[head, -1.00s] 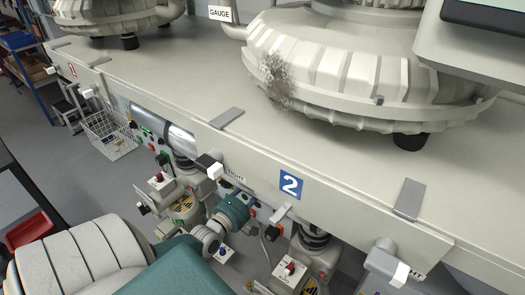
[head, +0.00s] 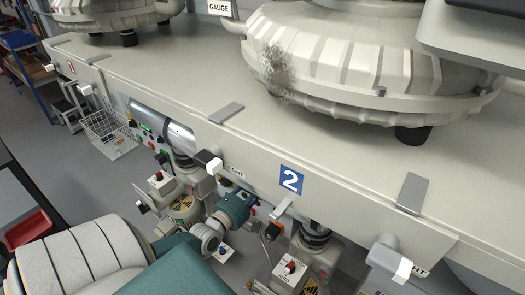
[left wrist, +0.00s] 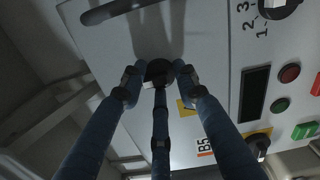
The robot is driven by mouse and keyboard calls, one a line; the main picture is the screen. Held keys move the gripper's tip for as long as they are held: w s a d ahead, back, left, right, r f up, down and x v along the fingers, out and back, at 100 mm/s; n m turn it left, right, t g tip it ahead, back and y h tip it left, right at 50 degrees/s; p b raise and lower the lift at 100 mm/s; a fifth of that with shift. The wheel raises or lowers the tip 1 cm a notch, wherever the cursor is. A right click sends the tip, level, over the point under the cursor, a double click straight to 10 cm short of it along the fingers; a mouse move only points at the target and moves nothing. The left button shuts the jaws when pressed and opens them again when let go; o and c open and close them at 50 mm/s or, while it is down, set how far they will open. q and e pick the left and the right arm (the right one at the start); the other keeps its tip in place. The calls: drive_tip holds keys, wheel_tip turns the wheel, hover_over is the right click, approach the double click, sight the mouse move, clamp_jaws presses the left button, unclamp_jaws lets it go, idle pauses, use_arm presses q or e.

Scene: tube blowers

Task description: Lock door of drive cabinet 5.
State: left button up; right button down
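In the left wrist view, a pale cabinet front (left wrist: 215,45) carries a round dark knob (left wrist: 159,72) with a light grip bar. My left gripper (left wrist: 158,76) has its three blue fingers spread around this knob. The side fingertips are beside it and the third is below it. The fingers look open, with no clear grip on the knob; contact is hard to judge. An orange-edged label (left wrist: 205,147) reading "B5" is partly hidden by a finger. My right gripper is in neither view.
In the head view, a long pale bench (head: 150,75) bears blowers and a blue "2" sign (head: 291,180). A wire basket (head: 108,133) stands left.

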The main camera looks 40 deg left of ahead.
use_arm(q)
drive_tip(key=o, duration=0.4)
drive_tip(key=shift+a+r, duration=0.2)
drive_tip(key=shift+a, duration=0.1)
drive_tip(key=shift+f, duration=0.15)
drive_tip(key=shift+s+d, duration=0.1)
drive_tip(key=shift+s, duration=0.05)
drive_tip(key=s+d, duration=0.1)
drive_tip(key=s, duration=1)
drive_tip(key=shift+s, duration=0.35)
drive_tip(key=shift+d+f, duration=0.1)
